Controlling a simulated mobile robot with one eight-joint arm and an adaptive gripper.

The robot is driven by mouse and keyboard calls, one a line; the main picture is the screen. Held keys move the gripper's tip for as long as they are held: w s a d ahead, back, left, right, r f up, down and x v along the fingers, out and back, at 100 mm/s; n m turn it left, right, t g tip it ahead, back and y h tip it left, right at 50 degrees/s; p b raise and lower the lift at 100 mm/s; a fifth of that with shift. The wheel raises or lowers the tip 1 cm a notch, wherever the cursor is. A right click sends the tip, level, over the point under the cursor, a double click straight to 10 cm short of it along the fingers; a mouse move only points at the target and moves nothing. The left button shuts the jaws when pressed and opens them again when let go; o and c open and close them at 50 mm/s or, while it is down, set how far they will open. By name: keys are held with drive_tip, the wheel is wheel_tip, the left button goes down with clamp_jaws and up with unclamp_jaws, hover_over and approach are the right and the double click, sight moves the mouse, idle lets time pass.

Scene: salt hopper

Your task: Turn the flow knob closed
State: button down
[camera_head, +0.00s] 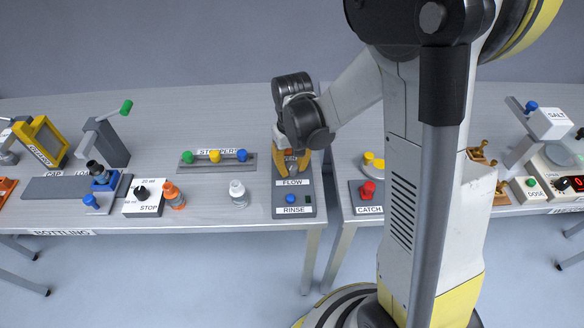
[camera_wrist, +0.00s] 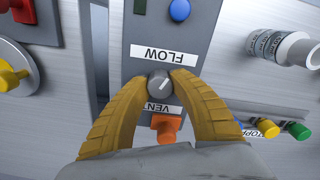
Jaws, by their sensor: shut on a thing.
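The flow knob (camera_wrist: 159,82) is a small grey round knob with a pale pointer line, on a dark panel (camera_wrist: 200,45) beside the FLOW label (camera_wrist: 166,55). My gripper (camera_wrist: 158,80) has its two yellow fingers closed around the knob, one on each side. In the wrist view the pointer line slants toward the upper right. In the head view my gripper (camera_head: 291,168) points down at the panel (camera_head: 307,206) above the FLOW label (camera_head: 292,182), and its fingers largely hide the knob.
A blue RINSE button (camera_head: 290,199) sits in front of the FLOW label. An orange part (camera_wrist: 166,127) by the VENT label is close behind the fingers. A red CATCH knob (camera_head: 367,190) is to the right, across a table gap.

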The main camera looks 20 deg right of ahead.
sight(292, 166)
drive_tip(key=n, duration=0.4)
drive_tip(key=shift+n+b, duration=0.3)
drive_tip(key=shift+n, duration=0.1)
idle(0.5)
drive_tip(key=c, duration=1.1)
unclamp_jaws()
drive_tip(key=shift+r, duration=0.1)
wheel_tip(292, 166, up, 12)
drive_tip(key=shift+f, duration=0.1)
